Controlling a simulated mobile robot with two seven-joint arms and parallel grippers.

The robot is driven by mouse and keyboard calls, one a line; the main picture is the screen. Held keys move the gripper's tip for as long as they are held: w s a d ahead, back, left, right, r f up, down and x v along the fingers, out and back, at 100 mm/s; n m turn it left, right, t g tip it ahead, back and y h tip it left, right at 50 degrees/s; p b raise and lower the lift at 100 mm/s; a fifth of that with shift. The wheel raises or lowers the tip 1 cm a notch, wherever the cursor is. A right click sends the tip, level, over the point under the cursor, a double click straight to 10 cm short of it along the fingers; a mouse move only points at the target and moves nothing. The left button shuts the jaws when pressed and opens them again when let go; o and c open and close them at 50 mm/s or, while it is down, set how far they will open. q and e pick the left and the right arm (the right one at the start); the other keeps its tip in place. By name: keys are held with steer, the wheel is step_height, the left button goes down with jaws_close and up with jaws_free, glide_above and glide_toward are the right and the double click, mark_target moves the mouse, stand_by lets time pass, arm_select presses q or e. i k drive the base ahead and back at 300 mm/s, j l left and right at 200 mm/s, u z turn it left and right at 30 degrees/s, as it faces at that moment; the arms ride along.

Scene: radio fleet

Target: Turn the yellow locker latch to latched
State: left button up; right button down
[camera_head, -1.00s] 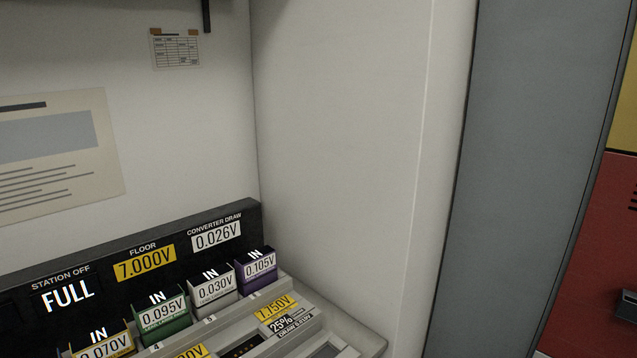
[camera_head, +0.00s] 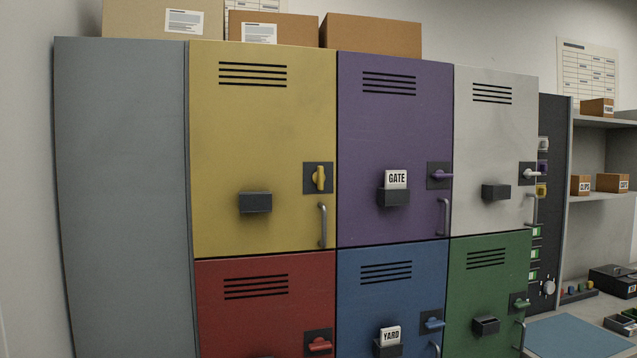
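The yellow locker (camera_head: 262,130) is the upper left door of a block of coloured lockers, and its door looks closed. Its yellow latch (camera_head: 319,178) sits on a dark plate at the door's right side, with the handle standing upright. The latches on the other lockers, such as the purple latch (camera_head: 440,176), lie horizontal. Below the yellow latch is a grey vertical pull handle (camera_head: 322,225). Neither of my grippers is in view.
Purple (camera_head: 395,120), white, red, blue and green lockers adjoin the yellow one. Cardboard boxes (camera_head: 370,36) stand on top. A dark panel (camera_head: 548,250) and shelves with small boxes are at the right. No obstacle shows before the yellow door.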

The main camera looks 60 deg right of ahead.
mark_target(318, 177)
steer(key=z, duration=1.9)
